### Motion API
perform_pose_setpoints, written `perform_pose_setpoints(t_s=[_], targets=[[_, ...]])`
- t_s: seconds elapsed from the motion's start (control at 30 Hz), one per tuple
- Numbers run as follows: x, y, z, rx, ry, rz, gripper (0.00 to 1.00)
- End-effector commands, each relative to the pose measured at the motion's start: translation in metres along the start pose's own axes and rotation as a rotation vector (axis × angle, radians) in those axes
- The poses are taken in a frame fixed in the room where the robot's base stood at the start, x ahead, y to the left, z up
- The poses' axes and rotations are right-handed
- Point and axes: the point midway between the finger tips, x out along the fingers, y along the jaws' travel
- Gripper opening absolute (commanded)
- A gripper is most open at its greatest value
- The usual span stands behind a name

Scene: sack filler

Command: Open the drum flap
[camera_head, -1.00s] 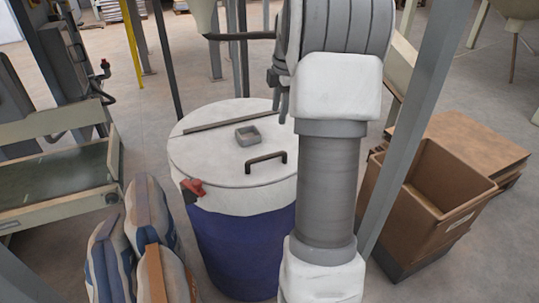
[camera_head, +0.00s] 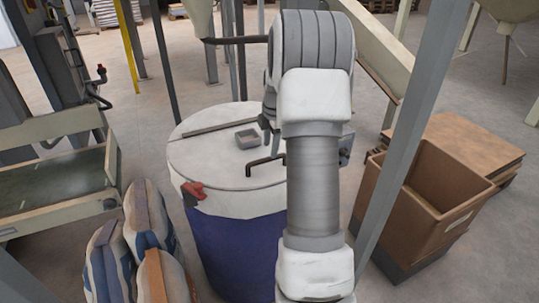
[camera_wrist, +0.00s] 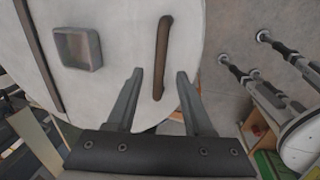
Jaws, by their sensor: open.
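The blue drum (camera_head: 235,245) stands upright with a round white lid. The drum flap (camera_head: 215,168) is the large part of the lid in front of a straight dark bar and lies flat, closed. Its dark bar handle (camera_head: 262,165) is partly hidden by my arm in the head view. In the wrist view, the handle (camera_wrist: 163,40) runs lengthwise between the lines of my two fingers. My gripper (camera_wrist: 160,75) is open and empty above the lid near the handle. I cannot tell whether a finger touches it.
A red latch (camera_head: 194,190) sits on the drum rim. A small grey square cup (camera_head: 247,138) is on the lid. Filled sacks (camera_head: 150,225) stand at left. A grey post (camera_head: 415,130) and a brown bin (camera_head: 425,205) are at right.

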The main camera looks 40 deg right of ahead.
Motion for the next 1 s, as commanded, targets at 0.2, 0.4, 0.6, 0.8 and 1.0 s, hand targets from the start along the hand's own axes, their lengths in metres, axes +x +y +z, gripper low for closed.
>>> perform_pose_setpoints(t_s=[0.2,0.4,0.6,0.8,1.0], targets=[[0.033,0.0,0.0,-0.001,0.0,-0.002,0.52],[0.043,0.0,0.0,0.0,-0.001,0.0,0.52],[0.043,0.0,0.0,0.0,0.0,0.0,0.52],[0.043,0.0,0.0,0.0,0.0,0.0,0.23],[0.043,0.0,0.0,0.0,0.0,0.0,0.0]])
